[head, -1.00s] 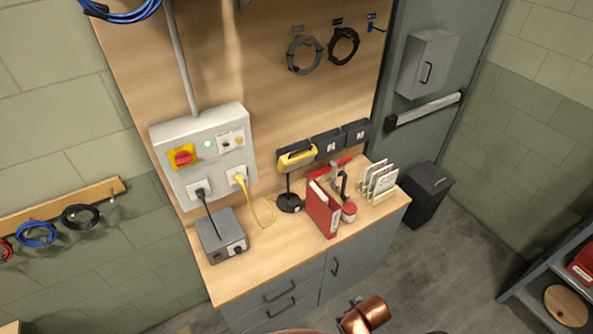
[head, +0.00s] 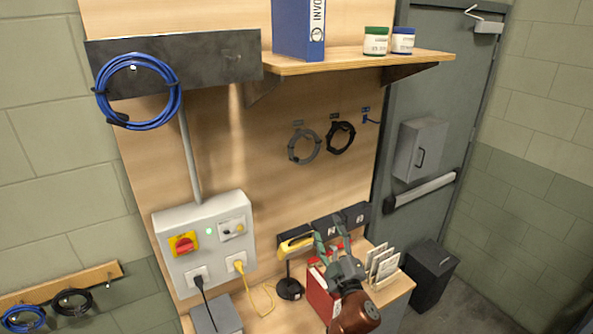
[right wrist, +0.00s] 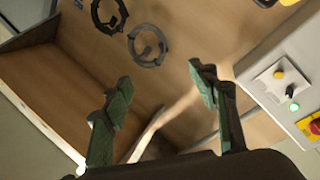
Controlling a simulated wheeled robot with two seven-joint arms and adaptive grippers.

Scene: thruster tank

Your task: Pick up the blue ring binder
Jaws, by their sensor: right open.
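The blue ring binder (head: 299,28) stands upright on the wooden wall shelf, its white spine label facing right and its top cut off by the head view's upper edge. I cannot make out the blue binder in the right wrist view. My left gripper is not in view.
The wooden shelf (head: 350,61) also holds a green-lidded jar (head: 376,41) and a blue-lidded jar (head: 402,41). A blue cable coil (head: 137,92) hangs left of it. A red binder (head: 320,296) and white card rack (head: 383,265) stand on the bench. A control box (head: 205,243) is wall-mounted.

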